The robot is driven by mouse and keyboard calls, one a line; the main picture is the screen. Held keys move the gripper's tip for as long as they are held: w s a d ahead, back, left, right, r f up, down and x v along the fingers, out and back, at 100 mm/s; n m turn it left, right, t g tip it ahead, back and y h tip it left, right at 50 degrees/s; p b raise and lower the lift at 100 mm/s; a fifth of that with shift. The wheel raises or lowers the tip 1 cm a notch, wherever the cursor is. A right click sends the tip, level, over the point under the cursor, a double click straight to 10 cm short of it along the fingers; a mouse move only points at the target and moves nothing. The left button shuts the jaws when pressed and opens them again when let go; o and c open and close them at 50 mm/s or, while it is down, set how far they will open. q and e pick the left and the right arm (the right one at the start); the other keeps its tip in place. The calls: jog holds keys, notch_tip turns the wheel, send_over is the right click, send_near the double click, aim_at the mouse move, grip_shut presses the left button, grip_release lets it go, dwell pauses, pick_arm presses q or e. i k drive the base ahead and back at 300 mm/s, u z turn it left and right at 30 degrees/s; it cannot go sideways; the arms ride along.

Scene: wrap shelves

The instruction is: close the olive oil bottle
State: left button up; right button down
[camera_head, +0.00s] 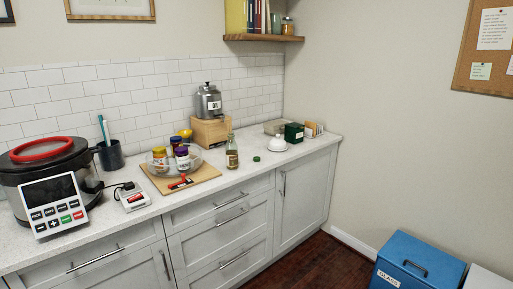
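The olive oil bottle (232,154) stands upright on the white countertop, near the front edge. It is clear glass with a pale label, and its neck looks bare at the top. A small dark green cap (256,158) lies on the counter to the right of the bottle, apart from it. Neither of my grippers shows in the head view.
A wooden board (205,180) with a bowl of jars lies left of the bottle. A white domed dish (277,144) and a green box (294,132) stand to the right. A large cooker (45,165) fills the far left. A blue bin (405,262) stands on the floor.

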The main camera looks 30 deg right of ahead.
aim_at(232, 147)
jog(key=z, duration=0.1)
jog(key=i, duration=0.2)
jog(key=z, duration=1.2)
jog(key=i, duration=1.3)
jog(key=z, duration=0.2)
jog(key=i, duration=1.55)
jog(key=u, duration=0.75)
